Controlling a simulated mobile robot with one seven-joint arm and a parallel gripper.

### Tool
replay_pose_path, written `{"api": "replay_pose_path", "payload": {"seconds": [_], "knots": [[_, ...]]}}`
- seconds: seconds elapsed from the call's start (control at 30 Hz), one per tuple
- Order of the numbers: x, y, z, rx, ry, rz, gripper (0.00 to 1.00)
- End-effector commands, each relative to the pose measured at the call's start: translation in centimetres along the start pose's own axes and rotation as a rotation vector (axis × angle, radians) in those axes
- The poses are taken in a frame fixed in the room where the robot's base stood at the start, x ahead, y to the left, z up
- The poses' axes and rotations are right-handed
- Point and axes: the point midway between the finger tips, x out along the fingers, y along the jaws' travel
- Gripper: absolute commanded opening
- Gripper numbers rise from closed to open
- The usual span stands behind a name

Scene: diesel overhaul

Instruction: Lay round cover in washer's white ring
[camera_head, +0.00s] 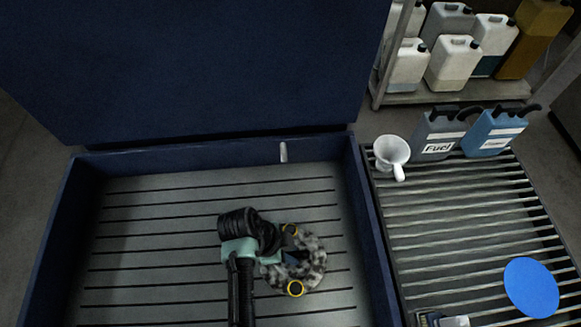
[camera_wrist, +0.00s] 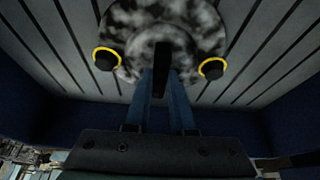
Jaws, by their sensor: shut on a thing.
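The round cover (camera_head: 312,262) is a mottled grey, black and white disc with yellow-ringed dark spots. It is over the slatted floor of the blue washer (camera_head: 130,240), right of the middle. I cannot tell whether the cover touches the floor. No white ring shows; the cover and my arm hide part of the floor.
The washer's raised lid (camera_head: 200,70) stands behind. A white nozzle (camera_head: 283,152) is on its back wall. On the slatted bench (camera_head: 450,220) at right are a white funnel (camera_head: 391,152), a fuel jug (camera_head: 437,135), a blue jug (camera_head: 494,132) and a blue disc (camera_head: 531,287).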

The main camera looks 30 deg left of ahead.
Motion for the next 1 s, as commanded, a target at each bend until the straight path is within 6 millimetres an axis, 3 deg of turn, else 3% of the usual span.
{"api": "replay_pose_path", "payload": {"seconds": [0.27,0.3,0.47,0.83,1.0], "knots": [[0.0,-0.1,0.0,0.002,0.002,-0.004,0.0],[0.2,0.0,0.1,0.0,0.0,-0.001,0.24],[0.1,0.0,0.0,0.001,0.0,-0.001,0.52],[-0.4,-0.1,-0.1,0.0,0.0,-0.002,0.52],[-3.0,-0.1,0.0,0.001,0.0,-0.005,0.52]]}}
